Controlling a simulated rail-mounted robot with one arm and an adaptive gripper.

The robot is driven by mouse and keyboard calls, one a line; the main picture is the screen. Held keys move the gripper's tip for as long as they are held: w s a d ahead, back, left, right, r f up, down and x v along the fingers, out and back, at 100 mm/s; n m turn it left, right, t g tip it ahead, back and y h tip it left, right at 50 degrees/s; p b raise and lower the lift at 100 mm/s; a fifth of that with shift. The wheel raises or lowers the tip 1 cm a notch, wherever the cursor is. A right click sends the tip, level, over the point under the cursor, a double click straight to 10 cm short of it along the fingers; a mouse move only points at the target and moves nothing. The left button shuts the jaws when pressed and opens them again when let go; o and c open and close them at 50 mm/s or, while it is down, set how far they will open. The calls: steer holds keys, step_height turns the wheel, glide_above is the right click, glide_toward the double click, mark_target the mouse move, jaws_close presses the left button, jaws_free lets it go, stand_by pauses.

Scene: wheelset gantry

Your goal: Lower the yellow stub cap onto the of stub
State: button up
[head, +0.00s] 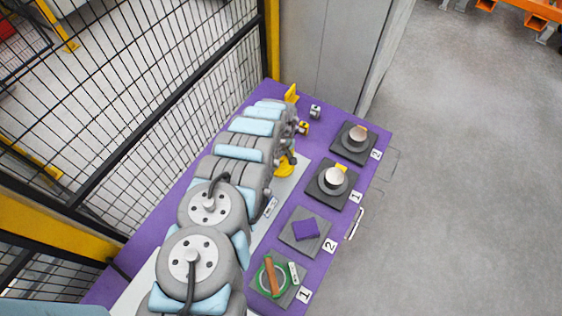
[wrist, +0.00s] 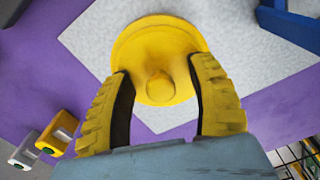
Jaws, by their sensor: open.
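The yellow stub cap (wrist: 155,45) is a round flanged disc with a raised central knob, seen from above in the wrist view. It appears over a pale speckled plate (wrist: 95,30); what lies under the cap is hidden. In the head view the yellow cap (head: 284,168) shows partly, beside my arm. My gripper (wrist: 160,73) is open, with its two yellow ridged fingers on either side of the knob and gaps between them and the knob. I cannot tell for sure which thing is the stub.
On the purple table (head: 330,110), grey pads carry metal cylinders (head: 357,133) (head: 335,177), a purple block (head: 306,230) and a green ring (head: 264,275). Small yellow (wrist: 62,135) and grey (wrist: 26,150) blocks lie nearby. A blue part (wrist: 290,22) stands close. Mesh fencing (head: 130,90) lines the left.

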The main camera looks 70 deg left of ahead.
steer(key=shift+f, duration=0.1)
jaws_close()
stand_by(0.3)
